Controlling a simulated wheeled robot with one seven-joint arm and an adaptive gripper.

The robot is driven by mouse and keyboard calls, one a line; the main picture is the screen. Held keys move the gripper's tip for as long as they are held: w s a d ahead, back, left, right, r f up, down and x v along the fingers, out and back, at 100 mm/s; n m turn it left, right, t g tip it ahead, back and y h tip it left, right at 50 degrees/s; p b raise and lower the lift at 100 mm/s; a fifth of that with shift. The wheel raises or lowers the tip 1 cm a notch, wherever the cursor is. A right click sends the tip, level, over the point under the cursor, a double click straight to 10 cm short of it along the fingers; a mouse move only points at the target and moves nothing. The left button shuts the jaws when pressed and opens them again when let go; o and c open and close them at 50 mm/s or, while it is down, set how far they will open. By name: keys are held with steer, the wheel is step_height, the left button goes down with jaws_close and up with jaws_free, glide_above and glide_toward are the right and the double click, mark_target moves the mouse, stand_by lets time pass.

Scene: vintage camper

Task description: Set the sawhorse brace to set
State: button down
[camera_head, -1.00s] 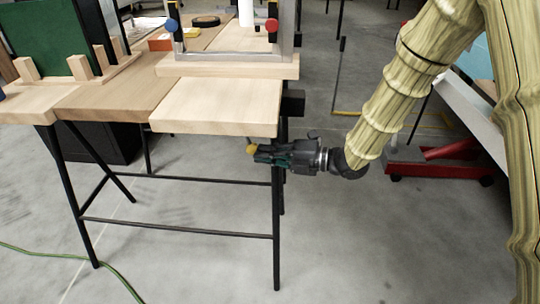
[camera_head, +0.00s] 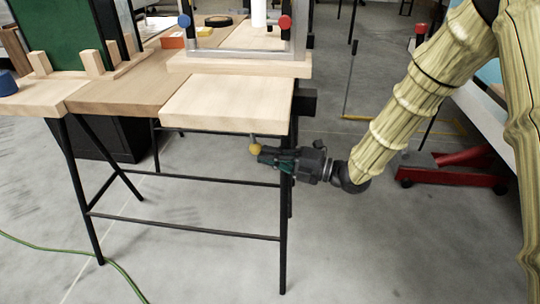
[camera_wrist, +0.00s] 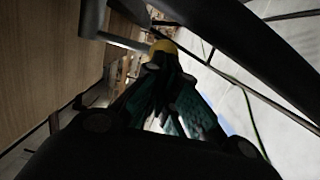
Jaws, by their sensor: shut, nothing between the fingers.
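A yellow ball knob (camera_head: 255,149) hangs on a short thin rod under the front edge of the pale wooden top, and I take it to be the brace handle. The black sawhorse legs (camera_head: 284,230) stand below. My gripper (camera_head: 261,156) is shut and empty, reaching left past the right leg with its tips at or just beside the knob. In the wrist view the yellow knob (camera_wrist: 162,47) is just beyond the dark fingertips (camera_wrist: 158,66), with a grey bent rod (camera_wrist: 112,40) beside it. I cannot tell whether they touch.
The wooden bench top (camera_head: 225,100) lies directly above my gripper. A black crossbar (camera_head: 180,227) joins the legs low down. A red floor jack (camera_head: 455,168) stands to the right, and a green hose (camera_head: 100,262) lies on the floor at left. Open floor lies in front.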

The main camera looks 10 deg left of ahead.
steer(key=r+p+v, duration=0.1)
steer(key=p+v, duration=0.2)
steer(key=v, duration=1.1)
steer(key=s+d+f+m+t+h, duration=0.25)
steer(key=s+f+m+h, duration=0.2)
steer(key=f+m, duration=0.75)
steer(key=s+d+f+m+t+h, duration=0.1)
steer(key=s+d+f+m+h, duration=0.45)
steer(key=f, duration=0.95)
steer(key=s+d+f+m+g+h, duration=0.2)
steer(key=s+d+f+m+h, duration=0.15)
steer(key=s+m, duration=0.35)
steer(key=s+d+f+m+g+h, duration=0.25)
steer(key=s+f+m, duration=0.2)
steer(key=s, duration=0.45)
steer(key=s+d+f+m+g+h, duration=0.25)
steer(key=s+f+m, duration=0.25)
steer(key=s, duration=0.3)
step_height(320, 180, up, 34)
steer(key=p, duration=3.3)
steer(key=shift+s+d+p, duration=0.25)
steer(key=shift+d+p, duration=0.15)
steer(key=shift+d, duration=0.05)
